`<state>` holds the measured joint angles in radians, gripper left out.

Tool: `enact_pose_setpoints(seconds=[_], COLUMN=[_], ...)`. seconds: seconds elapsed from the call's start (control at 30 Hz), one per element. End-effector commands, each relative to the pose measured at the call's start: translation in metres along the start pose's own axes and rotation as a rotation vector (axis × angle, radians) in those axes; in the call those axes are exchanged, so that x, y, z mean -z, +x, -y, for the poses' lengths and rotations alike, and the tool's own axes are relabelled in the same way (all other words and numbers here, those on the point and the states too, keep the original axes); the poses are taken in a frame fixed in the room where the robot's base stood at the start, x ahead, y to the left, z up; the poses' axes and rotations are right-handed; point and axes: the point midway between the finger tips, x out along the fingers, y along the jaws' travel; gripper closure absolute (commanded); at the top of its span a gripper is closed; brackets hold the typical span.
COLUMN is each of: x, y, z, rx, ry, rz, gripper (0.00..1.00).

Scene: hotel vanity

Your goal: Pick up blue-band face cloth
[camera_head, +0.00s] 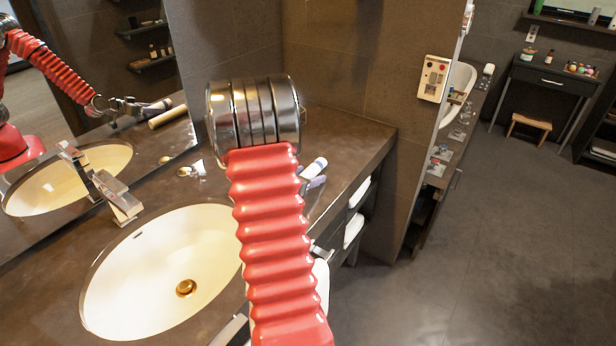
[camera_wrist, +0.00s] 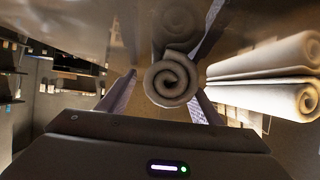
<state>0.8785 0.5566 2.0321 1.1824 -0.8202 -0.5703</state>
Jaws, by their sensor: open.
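A pale rolled cloth (camera_wrist: 172,82) faces me end-on in the wrist view, its spiral end between the two fingers of my gripper (camera_wrist: 165,88). The fingers are apart, and I cannot tell whether either touches the roll. No blue band shows on this end. In the head view a white roll (camera_head: 314,167) lies on the counter just right of my arm, partly hidden by it. A bluish-grey part of my gripper (camera_head: 315,182) shows beside the roll; the rest of the gripper is hidden behind the arm.
The dark counter (camera_head: 345,140) holds an oval basin (camera_head: 150,285) and a chrome faucet (camera_head: 115,195). A mirror (camera_head: 95,75) reflects my arm and a roll. White towels (camera_head: 358,192) lie on shelves below the counter. Open floor (camera_head: 500,240) lies to the right.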

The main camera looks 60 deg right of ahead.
Motion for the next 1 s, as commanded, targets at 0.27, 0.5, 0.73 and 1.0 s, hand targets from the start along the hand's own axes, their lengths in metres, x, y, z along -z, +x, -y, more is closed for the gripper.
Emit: enact_pose_setpoints(seconds=[0.27,0.5,0.73,1.0], x=[0.0000,0.0000,0.0000,-0.0001], y=[-0.0005,-0.0007,-0.0008,-0.0008], z=[0.0004,0.0006,0.0007,0.0007], rx=[0.001,0.001,0.001,0.001], ry=[0.000,0.000,0.000,-0.001], rz=[0.000,0.000,0.000,0.000], gripper=[0.41,0.48,0.64,0.83])
